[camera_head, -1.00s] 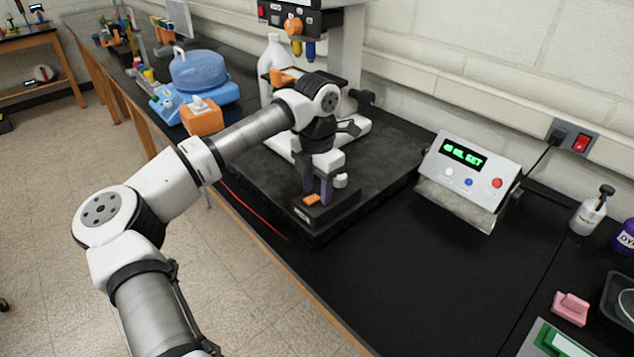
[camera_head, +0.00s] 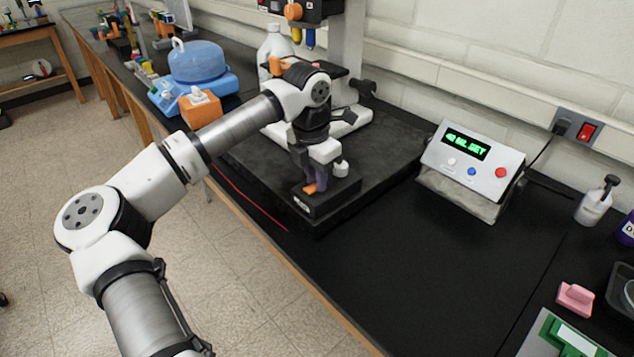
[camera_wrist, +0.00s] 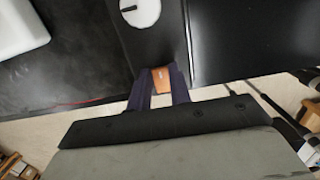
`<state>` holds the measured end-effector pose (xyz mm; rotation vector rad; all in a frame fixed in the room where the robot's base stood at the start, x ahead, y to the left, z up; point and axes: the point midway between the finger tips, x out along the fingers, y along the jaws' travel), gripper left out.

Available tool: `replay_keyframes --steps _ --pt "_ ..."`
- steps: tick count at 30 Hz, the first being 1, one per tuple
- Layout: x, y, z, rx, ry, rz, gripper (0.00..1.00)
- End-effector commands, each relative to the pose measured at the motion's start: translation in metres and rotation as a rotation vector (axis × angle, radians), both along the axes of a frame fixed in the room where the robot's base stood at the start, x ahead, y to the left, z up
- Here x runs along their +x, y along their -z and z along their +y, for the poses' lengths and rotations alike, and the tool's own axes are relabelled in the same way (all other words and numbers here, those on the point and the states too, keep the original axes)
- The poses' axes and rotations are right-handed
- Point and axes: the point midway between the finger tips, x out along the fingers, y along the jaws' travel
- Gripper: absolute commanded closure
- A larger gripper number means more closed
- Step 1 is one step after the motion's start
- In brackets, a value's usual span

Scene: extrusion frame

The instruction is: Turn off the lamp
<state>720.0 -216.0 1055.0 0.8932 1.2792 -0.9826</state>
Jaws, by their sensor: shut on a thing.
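A black control box (camera_head: 335,196) stands at the front edge of a dark base plate, with a white round knob (camera_head: 341,169) and an orange switch (camera_head: 311,189) on top. In the wrist view the orange switch (camera_wrist: 162,80) sits between the two dark purple fingers of my gripper (camera_wrist: 161,82). In the head view my gripper (camera_head: 316,181) points down at the box, shut on the orange switch and partly hiding it. The white knob (camera_wrist: 139,11) is just beyond the fingers in the wrist view. No lamp bulb or glow is clearly visible.
A tall stand (camera_head: 345,50) rises behind my arm. A display unit (camera_head: 473,160) with coloured buttons stands to the right, near a red wall switch (camera_head: 587,132). A blue container (camera_head: 198,62) and an orange box (camera_head: 199,108) are at left.

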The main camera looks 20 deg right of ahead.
Motion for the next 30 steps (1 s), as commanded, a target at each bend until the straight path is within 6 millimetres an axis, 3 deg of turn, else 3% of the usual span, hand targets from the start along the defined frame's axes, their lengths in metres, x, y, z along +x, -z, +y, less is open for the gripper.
replay_keyframes --steps 1,9,21,22,26,30 --pt "0.0 0.007 0.002 -0.031 -0.001 -0.015 1.0" --pt "-0.001 0.002 0.005 -0.142 -0.002 -0.057 1.0" --pt "-0.001 -0.003 0.004 -0.161 -0.001 -0.062 1.0" --pt "-0.001 -0.003 0.004 -0.16 -0.001 -0.062 0.76" --pt "-0.002 -0.002 0.004 -0.16 -0.001 -0.061 0.59" --pt "-0.002 -0.002 0.005 -0.159 -0.001 -0.061 0.58"
